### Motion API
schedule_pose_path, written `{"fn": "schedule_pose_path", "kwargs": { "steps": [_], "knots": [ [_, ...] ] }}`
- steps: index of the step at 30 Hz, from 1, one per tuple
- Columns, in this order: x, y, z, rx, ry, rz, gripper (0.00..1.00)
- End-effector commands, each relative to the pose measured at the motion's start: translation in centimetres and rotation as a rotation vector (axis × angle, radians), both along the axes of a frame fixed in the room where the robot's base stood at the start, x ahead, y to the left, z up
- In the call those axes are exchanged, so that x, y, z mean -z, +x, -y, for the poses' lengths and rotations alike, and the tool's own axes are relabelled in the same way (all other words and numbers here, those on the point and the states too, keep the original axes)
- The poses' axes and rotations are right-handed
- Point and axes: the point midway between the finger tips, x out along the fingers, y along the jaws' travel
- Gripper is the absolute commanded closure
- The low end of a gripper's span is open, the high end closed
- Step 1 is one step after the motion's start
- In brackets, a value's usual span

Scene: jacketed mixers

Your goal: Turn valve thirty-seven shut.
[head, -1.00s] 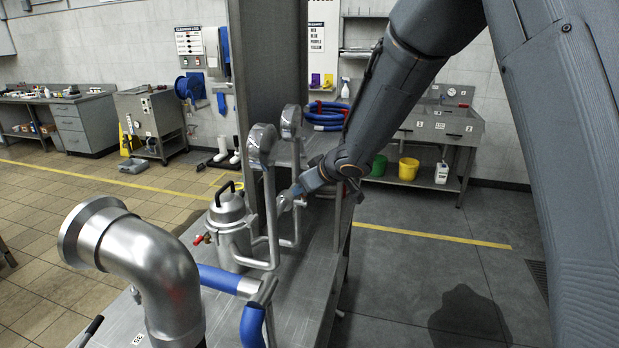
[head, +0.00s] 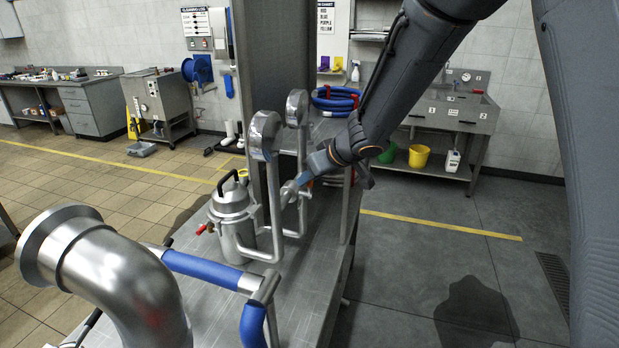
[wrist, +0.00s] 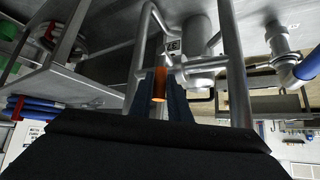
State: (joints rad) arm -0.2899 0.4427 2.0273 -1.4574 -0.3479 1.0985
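In the head view my gripper (head: 293,190) reaches in from the right to the upright steel pipes below the two round gauges (head: 264,132). In the wrist view an orange handle (wrist: 159,86) lies between the two dark blue fingers of my gripper (wrist: 161,100), near a steel pipe frame. The fingers stand close on both sides of it; whether they press on it I cannot tell. A pale tag (wrist: 174,46) with dark marks sits just beyond, but its number is not readable. The orange handle is hidden in the head view.
A lidded steel pot (head: 232,212) stands left of the pipes on the steel bench. A large bent steel pipe (head: 110,270) and blue-sleeved tubing (head: 203,268) fill the front. A steel column (head: 280,70) rises behind. The grey floor (head: 400,270) right of the bench is clear.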

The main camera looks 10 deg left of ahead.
Motion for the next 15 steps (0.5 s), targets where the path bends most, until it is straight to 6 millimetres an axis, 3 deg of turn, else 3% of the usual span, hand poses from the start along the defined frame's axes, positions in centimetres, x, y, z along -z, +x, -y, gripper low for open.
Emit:
{"fn": "schedule_pose_path", "kwargs": {
  "steps": [3,15],
  "knots": [
    [-0.01,0.05,0.03,0.001,-0.001,0.000,0.67],
    [-0.69,-0.34,0.52,0.000,-0.002,0.004,0.67]
  ]
}}
